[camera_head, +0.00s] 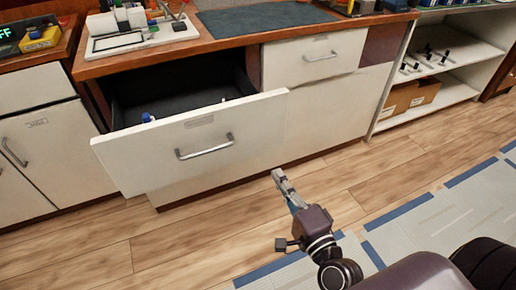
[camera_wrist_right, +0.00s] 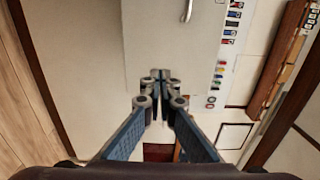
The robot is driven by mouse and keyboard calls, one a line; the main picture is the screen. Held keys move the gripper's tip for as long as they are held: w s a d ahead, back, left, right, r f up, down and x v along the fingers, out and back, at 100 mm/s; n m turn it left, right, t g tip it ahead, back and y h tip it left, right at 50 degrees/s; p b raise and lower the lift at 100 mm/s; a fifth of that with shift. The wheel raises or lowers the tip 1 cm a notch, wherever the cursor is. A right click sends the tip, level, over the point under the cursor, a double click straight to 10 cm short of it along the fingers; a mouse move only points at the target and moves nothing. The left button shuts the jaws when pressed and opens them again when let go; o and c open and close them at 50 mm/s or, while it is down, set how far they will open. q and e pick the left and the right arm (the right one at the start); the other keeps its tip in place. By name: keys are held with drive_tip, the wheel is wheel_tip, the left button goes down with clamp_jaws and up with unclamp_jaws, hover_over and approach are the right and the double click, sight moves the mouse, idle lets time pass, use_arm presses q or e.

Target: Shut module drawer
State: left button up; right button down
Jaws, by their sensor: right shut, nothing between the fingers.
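The module drawer (camera_head: 255,125) is pulled out of the workbench at the left of the head view. It has a white front with a silver bar handle (camera_head: 205,147) and a dark inside. A small blue-topped item (camera_head: 147,117) shows behind the front's top edge. My right gripper (camera_head: 278,175) is shut and empty, with its fingertips near the lower right corner of the drawer front. Whether they touch it cannot be told. In the right wrist view, the closed fingers (camera_wrist_right: 157,76) point toward pale panels. My left gripper is not in view.
A closed white drawer (camera_head: 310,62) sits right of the open one. The wooden worktop (camera_head: 225,40) holds a dark mat (camera_head: 262,17) and a white tray (camera_head: 105,44). Open shelves (camera_head: 445,92) with cardboard boxes stand right.

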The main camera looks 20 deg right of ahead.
sight(255, 139)
drive_tip(key=w, duration=1.2)
drive_tip(key=shift+a, duration=0.2)
drive_tip(key=shift+w, duration=0.45)
drive_tip(key=shift+w, duration=0.1)
